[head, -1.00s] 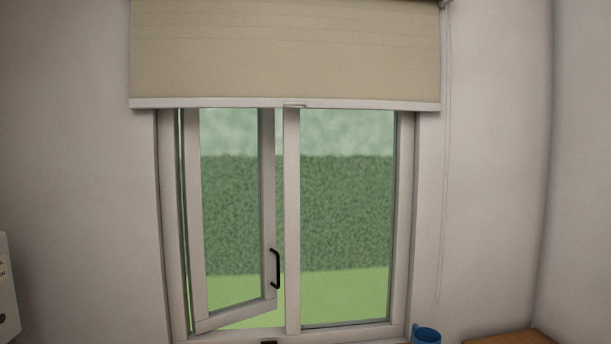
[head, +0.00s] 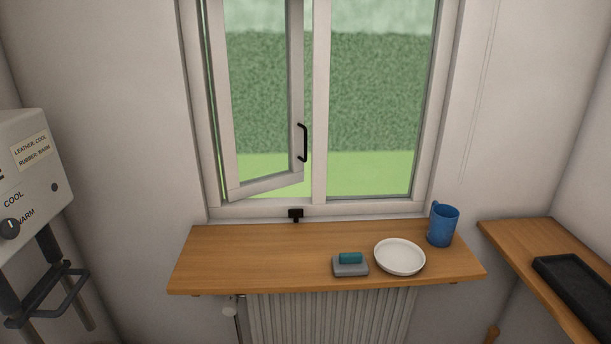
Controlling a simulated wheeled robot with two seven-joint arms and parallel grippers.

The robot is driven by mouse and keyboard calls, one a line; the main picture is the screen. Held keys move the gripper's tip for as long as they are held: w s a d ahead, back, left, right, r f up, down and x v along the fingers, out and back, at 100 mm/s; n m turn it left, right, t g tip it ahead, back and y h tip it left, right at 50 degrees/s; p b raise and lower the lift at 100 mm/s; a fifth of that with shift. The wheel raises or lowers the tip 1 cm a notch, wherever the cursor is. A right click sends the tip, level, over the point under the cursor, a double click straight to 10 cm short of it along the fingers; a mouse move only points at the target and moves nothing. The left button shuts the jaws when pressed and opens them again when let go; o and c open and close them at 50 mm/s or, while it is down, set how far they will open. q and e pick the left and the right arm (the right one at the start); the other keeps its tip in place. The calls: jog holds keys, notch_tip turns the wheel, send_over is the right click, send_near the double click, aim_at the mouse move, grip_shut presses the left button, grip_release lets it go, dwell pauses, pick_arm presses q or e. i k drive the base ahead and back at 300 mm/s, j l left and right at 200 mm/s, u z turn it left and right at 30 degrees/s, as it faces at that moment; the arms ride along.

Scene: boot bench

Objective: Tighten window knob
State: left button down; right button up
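The window's left sash (head: 296,90) stands ajar, swung inward. A black curved handle (head: 303,142) is on its right upright. A small black knob or catch (head: 295,214) sits on the bottom frame, just above the wooden sill shelf; I cannot tell whether it is loose or tight. Neither of my grippers shows in the head view.
On the sill shelf (head: 230,262) are a grey block with a teal top (head: 350,265), a white plate (head: 399,257) and a blue mug (head: 443,224); its left part is clear. A radiator (head: 330,317) is below. A white dial unit (head: 35,190) stands left. A side shelf (head: 520,243) with a black tray (head: 580,287) is right.

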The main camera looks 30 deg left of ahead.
aim_at(295, 213)
jog(key=i+j+u, duration=0.1)
jog(key=u, duration=0.25)
jog(key=i+u, duration=0.7)
jog(key=k+l, duration=0.05)
jog(key=k, duration=0.05)
